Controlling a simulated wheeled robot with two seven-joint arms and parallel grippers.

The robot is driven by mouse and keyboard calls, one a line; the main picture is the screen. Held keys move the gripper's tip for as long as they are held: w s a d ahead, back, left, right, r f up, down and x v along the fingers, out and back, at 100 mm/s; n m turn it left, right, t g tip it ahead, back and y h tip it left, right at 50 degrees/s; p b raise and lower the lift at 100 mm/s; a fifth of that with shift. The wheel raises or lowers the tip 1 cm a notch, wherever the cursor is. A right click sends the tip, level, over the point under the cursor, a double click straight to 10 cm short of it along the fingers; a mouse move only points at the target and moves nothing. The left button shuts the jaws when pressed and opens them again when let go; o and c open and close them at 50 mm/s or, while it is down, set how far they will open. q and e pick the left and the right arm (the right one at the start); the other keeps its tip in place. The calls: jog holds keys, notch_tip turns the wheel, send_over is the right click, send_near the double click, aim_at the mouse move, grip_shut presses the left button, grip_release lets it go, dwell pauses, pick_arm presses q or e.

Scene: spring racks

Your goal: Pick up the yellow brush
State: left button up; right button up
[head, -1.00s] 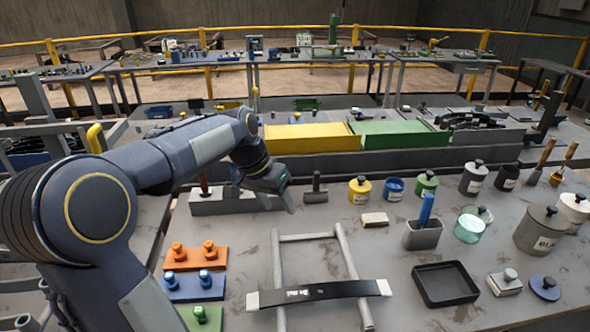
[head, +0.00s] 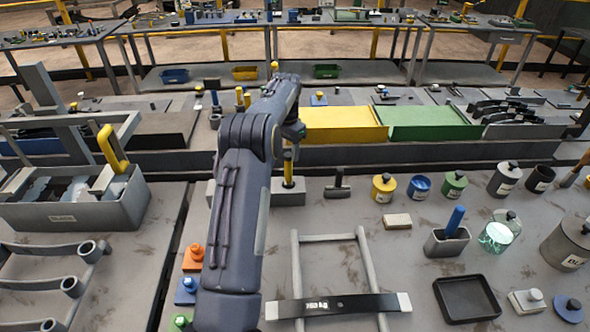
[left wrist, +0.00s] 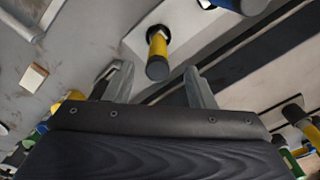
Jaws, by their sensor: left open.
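A yellow handle with black bands, which looks like the yellow brush (head: 288,172), stands upright in a grey block (head: 291,196) at the back of the near table. In the left wrist view the yellow brush (left wrist: 157,50) is seen nearly end-on, with its dark end towards me. My left gripper (head: 293,132) is above it in the head view, its fingertips hard to make out. In the left wrist view my left gripper (left wrist: 158,80) is open and empty, with the handle's end between and just past the fingers. My right gripper is not in view.
A blue handle (left wrist: 240,4) stands close by at the top of the left wrist view. A small hammer-like tool (head: 338,186) lies right of the block, then several jars such as a yellow one (head: 384,187). A grey bin (head: 75,212) stands at left.

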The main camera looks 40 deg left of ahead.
aim_at(288, 166)
pick_arm(q)
jog(key=shift+s+d+f, duration=0.1)
jog(key=shift+s+f, duration=0.05)
jog(key=shift+f, duration=0.85)
notch_tip(288, 166, down, 5)
jog(key=b, duration=0.3)
jog(key=shift+f+b, duration=0.15)
jog(key=shift+b, duration=0.2)
jog(key=shift+c, duration=0.4)
jog(key=c, duration=1)
